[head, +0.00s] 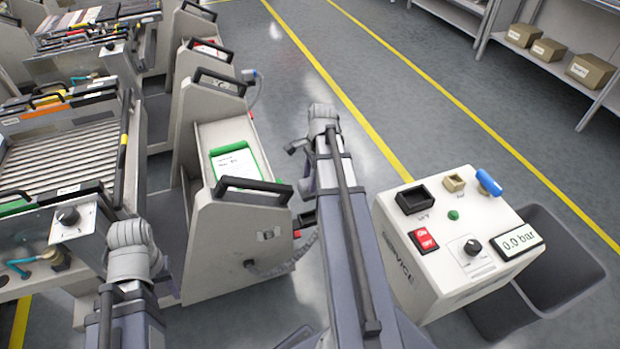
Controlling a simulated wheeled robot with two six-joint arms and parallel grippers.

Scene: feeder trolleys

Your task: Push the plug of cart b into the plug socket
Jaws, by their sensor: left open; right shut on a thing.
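The white service box (440,275) stands right of centre. A black square socket (415,198) and a smaller beige socket (454,183) are on its top. The nearest cart (235,250) has a black handle and a green-framed card; I cannot read a cart letter. A coiled grey cable (283,266) runs from its side up to a dark plug (306,219). My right gripper (308,190) is shut on this plug, left of the box and apart from the sockets; my arm partly hides it. My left gripper (168,272) is open, its fingers mostly hidden, left of the nearest cart.
The box also bears a red switch (424,240), a knob (472,246), a blue handle (489,183) and a display reading 0.0 bar (518,240). A grey bin (555,270) stands to its right. More carts fill the left; floor behind the box is clear.

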